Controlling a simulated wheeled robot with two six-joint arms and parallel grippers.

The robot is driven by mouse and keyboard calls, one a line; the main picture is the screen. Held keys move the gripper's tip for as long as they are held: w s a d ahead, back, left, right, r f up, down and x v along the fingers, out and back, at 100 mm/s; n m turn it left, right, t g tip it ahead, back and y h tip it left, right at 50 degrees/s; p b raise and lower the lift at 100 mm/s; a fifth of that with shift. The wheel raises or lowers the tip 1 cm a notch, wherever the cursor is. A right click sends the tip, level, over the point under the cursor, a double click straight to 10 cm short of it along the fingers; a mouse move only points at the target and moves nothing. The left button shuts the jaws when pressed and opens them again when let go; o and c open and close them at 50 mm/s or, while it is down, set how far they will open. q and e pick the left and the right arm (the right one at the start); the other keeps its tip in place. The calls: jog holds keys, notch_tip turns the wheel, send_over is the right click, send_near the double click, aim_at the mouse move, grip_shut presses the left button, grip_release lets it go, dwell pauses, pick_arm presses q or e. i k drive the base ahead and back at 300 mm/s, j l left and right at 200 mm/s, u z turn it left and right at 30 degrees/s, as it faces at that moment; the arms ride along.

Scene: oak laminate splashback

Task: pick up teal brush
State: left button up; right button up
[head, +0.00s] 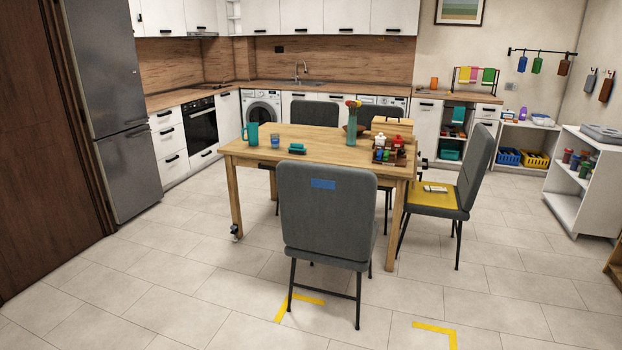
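A small teal and dark object (297,148), which looks like the teal brush, lies on the wooden table (240,154) near its front edge, left of the middle. It is too small to make out its bristles or handle clearly. The grey chair (329,218) stands in front of the table, with its backrest just below the brush in the picture. Neither of my grippers is in view.
A teal mug (251,134), a blue cup (275,141), a vase (351,128) and a rack of small jars (389,150) stand on the table. Another chair (471,178) is at the right. Floor at the front left is clear.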

aim_at(294, 148)
jog(key=i+j+u, duration=0.35)
jog(key=i+u, duration=0.15)
jog(key=i, duration=0.6)
jog(key=i+l+u, duration=0.1)
jog(key=i+u, duration=0.35)
jog(key=i, duration=0.65)
jog(key=i+j+z, duration=0.15)
jog(key=i, duration=0.3)
jog(key=i+j+z, duration=0.15)
jog(key=i, duration=0.3)
jog(key=i+j+z, duration=0.2)
jog(key=i, duration=0.25)
jog(key=i+j+z, duration=0.15)
jog(key=i, duration=0.25)
jog(key=i+j+z, duration=0.1)
jog(key=z, duration=0.35)
jog(key=i+j+z, duration=0.25)
jog(key=z, duration=0.2)
jog(key=i+j+z, duration=0.2)
jog(key=z, duration=0.25)
jog(key=i+j+z, duration=0.1)
jog(key=j+z, duration=0.2)
jog(key=z, duration=0.15)
